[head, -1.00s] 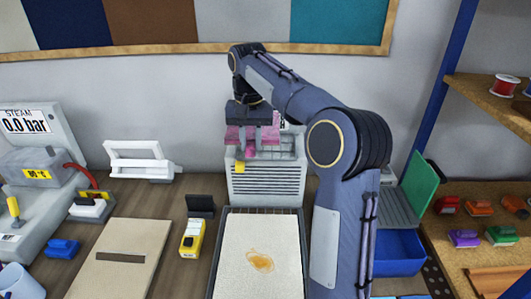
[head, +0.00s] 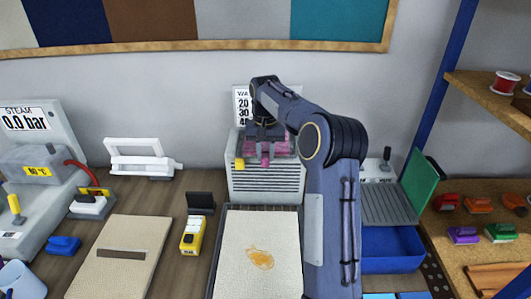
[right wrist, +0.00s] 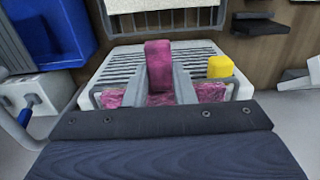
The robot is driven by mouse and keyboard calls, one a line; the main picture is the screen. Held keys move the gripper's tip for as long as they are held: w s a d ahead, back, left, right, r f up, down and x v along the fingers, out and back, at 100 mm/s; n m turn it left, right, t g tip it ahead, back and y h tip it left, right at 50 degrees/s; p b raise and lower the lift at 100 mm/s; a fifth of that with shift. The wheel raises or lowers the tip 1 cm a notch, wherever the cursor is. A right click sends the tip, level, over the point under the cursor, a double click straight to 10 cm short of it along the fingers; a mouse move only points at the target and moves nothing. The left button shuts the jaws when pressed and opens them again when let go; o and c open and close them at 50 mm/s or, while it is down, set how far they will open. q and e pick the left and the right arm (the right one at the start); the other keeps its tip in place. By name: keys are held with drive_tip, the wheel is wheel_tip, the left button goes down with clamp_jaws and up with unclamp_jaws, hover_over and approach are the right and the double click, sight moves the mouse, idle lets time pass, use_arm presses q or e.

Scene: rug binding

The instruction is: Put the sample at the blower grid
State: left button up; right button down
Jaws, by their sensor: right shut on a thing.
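The sample is pink-magenta, with an upright block (right wrist: 159,65) between my right gripper's fingers and flatter pink parts low on both sides. My right gripper (head: 265,158) is shut on it; the sample (head: 281,147) also shows beside the fingers in the head view. The blower is a pale box with a slatted grid (head: 266,186), at the back middle against the wall. The sample is at the blower's upper part; I cannot tell whether it touches. The grid's slats also show in the right wrist view (right wrist: 122,65). A yellow knob (head: 240,163) sits at the blower's left. My left gripper is out of view.
A dark-framed tray with a stained pale sheet (head: 258,232) lies in front of the blower. A yellow device (head: 192,234) is left of it. A blue bin (head: 393,250) and a green-lidded unit (head: 426,180) stand at right. A number chart (head: 242,105) hangs behind.

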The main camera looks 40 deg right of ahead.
drive_tip(key=c, duration=1.2)
unclamp_jaws()
drive_tip(key=shift+f, duration=0.1)
wheel_tip(320, 180, up, 12)
drive_tip(key=f, duration=0.1)
drive_tip(key=s+a+r+n+t, duration=0.2)
drive_tip(key=s+a+r, duration=0.25)
drive_tip(key=s, duration=0.25)
drive_tip(key=s+a+f+n+t+y, duration=0.1)
drive_tip(key=s+a+f+n+y, duration=0.1)
drive_tip(key=s+a+f, duration=0.5)
drive_tip(key=s+a+f+n+t+y, duration=0.1)
drive_tip(key=s+a+f+n+t, duration=0.1)
drive_tip(key=s+a+f, duration=0.5)
drive_tip(key=s+a, duration=0.6)
drive_tip(key=s, duration=0.3)
drive_tip(key=shift+s+a+f+t+y, duration=0.15)
drive_tip(key=shift+s+f+t+y, duration=0.15)
drive_tip(key=shift+f+y, duration=0.1)
